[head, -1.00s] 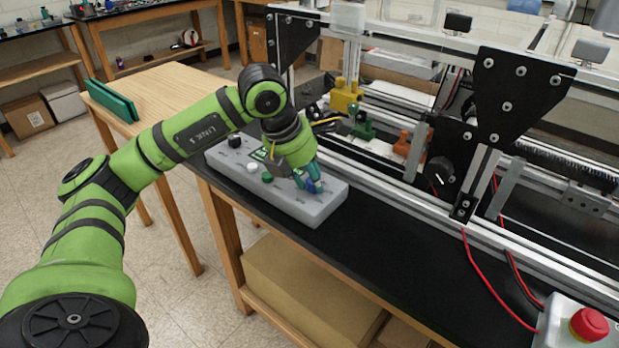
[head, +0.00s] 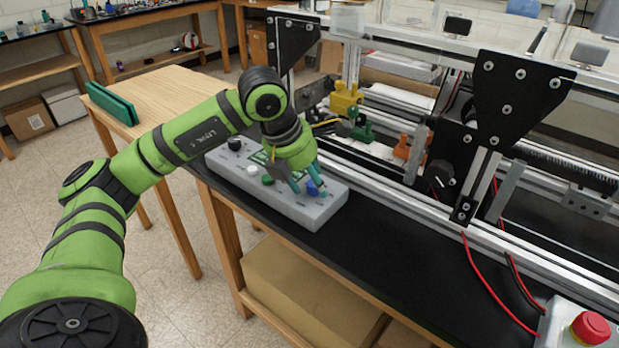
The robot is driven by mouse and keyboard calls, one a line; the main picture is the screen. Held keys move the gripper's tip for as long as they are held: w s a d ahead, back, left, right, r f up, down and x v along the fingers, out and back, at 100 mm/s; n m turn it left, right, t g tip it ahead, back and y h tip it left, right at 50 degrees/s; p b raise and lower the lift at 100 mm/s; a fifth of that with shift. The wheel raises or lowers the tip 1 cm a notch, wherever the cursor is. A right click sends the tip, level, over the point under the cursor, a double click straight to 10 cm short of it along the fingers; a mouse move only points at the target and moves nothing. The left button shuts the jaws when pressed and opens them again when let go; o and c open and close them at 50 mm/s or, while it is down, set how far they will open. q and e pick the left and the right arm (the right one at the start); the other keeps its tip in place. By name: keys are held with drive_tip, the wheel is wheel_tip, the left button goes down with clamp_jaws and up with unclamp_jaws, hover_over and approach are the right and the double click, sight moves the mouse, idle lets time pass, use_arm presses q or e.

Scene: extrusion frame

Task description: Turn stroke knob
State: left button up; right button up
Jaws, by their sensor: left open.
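A grey control box (head: 290,207) lies on the black bench top, with a black knob (head: 234,144), a white button (head: 252,170), a green button (head: 267,180) and a blue knob (head: 312,188) on its top. My left gripper (head: 308,184) points down over the box's right end, open, with its teal fingers on either side of the blue knob. I cannot tell whether they touch it. A black dial with a white mark (head: 440,175) is on the frame at the right. No label tells which knob is the stroke knob. My right gripper is out of view.
The aluminium extrusion frame (head: 400,195) runs behind the box, with yellow (head: 346,97), green (head: 362,129) and orange (head: 404,148) parts inside. A red stop button (head: 590,327) is at bottom right. The black bench top (head: 400,265) is clear in front.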

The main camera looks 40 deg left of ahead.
use_arm(q)
drive_tip(key=v, duration=1.2)
